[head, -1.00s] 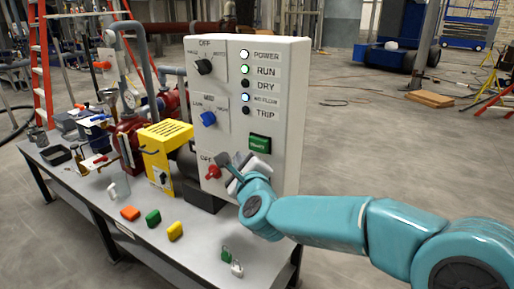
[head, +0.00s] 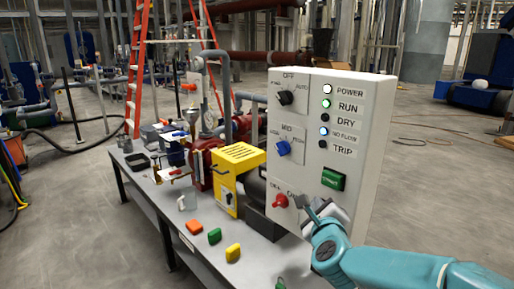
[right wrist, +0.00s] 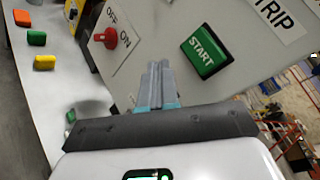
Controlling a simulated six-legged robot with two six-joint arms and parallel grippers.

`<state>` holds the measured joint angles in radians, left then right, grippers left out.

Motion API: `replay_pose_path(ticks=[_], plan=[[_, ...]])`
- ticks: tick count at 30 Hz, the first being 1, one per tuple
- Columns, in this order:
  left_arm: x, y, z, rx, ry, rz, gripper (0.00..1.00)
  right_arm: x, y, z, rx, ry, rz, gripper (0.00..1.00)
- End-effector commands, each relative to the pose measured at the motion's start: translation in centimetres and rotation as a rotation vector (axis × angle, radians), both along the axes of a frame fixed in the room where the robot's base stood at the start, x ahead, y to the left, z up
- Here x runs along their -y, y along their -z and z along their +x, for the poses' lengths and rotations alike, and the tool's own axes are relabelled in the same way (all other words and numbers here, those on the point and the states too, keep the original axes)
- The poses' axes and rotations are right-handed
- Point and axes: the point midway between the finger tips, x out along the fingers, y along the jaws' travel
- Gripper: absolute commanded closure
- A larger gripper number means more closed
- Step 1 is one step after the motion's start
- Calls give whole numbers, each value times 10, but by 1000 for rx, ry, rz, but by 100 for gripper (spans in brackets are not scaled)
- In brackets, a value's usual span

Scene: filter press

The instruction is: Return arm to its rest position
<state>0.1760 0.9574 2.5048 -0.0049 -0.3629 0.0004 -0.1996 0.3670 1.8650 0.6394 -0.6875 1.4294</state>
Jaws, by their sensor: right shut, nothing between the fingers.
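My right arm (head: 385,265) reaches in from the lower right in the head view. My right gripper (head: 306,206) is shut and empty, low in front of the white control panel (head: 372,140). Its fingertips appear just right of the red OFF/ON switch (head: 281,201); whether they touch the panel cannot be told from the head view. In the right wrist view the closed fingers (right wrist: 158,78) lie below the green START button (right wrist: 205,50) and right of the red switch (right wrist: 106,38). My left gripper is not in view.
The panel stands on a grey bench (head: 190,245). A yellow box (head: 238,170) stands left of the panel. Orange (head: 194,227), green (head: 214,236) and yellow (head: 233,253) blocks lie on the bench's front. An orange ladder (head: 138,70) stands behind.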

Motion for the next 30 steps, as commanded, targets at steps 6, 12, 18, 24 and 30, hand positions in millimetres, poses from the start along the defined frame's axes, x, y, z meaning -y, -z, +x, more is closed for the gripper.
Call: replay_pose_path(ticks=[6, 12, 18, 24, 30], plan=[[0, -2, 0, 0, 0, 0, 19, 19, 176, -16, -337, -33, -101, 100], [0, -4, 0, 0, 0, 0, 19, 5, 326, -94, -689, -299, -342, 100], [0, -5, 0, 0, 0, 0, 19, -31, 430, -221, -944, -822, -628, 100], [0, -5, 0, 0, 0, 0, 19, -74, 452, -339, -829, -1537, -986, 100], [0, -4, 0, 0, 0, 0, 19, -81, 449, -354, -634, -1788, -1208, 100]])
